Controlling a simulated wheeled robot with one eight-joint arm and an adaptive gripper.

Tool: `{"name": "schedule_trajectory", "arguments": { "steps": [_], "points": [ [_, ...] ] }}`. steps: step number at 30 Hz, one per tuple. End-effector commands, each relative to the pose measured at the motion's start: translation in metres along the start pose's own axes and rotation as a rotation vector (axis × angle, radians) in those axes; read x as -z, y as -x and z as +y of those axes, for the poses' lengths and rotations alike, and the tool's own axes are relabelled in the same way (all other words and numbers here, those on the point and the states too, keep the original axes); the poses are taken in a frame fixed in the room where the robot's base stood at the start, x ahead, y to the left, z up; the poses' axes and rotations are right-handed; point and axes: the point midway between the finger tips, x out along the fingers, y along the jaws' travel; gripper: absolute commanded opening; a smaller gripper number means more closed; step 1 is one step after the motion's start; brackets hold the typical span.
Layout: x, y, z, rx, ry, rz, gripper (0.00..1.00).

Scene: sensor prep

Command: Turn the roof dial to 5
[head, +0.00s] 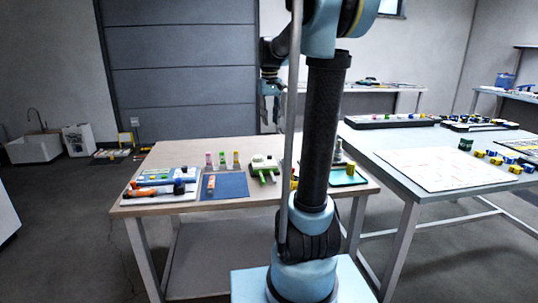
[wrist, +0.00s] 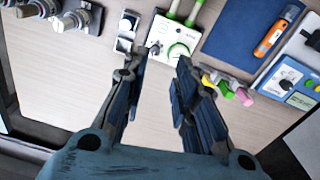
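A white box (wrist: 165,38) with a green-ringed dial (wrist: 178,51) and a small metal lever lies ahead of my gripper in the wrist view. Green posts rise from it. In the head view it is the white-and-green device (head: 264,164) at the table's middle. A second dial (wrist: 289,76) is on a blue-and-white panel at the right of the wrist view. No label tells me which is the roof dial, and I cannot read the settings. My gripper (wrist: 154,68) is open and empty, apart from the box; the head view shows it raised above the table (head: 270,92).
Grey knobbed parts (wrist: 70,20) stand at the wrist view's upper left. A blue mat (wrist: 232,20) holds an orange tool (wrist: 272,37). Pink, yellow and green bottles (wrist: 226,86) are near the right finger. Bare wood (wrist: 60,80) is left of the gripper.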

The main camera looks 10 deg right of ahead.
Motion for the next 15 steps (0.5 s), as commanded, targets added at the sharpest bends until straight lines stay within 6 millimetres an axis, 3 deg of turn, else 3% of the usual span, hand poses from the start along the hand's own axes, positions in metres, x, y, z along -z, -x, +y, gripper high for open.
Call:
{"name": "schedule_trajectory", "arguments": {
  "steps": [3,6,11,15],
  "points": [
    [0.022,0.004,0.003,0.000,0.007,-0.011,0.26],
    [0.031,0.005,0.004,0.000,0.011,-0.016,0.26],
    [0.036,0.000,0.004,0.000,0.013,-0.019,0.26],
    [0.036,-0.016,0.004,0.000,0.012,-0.018,0.26]
  ]
}}
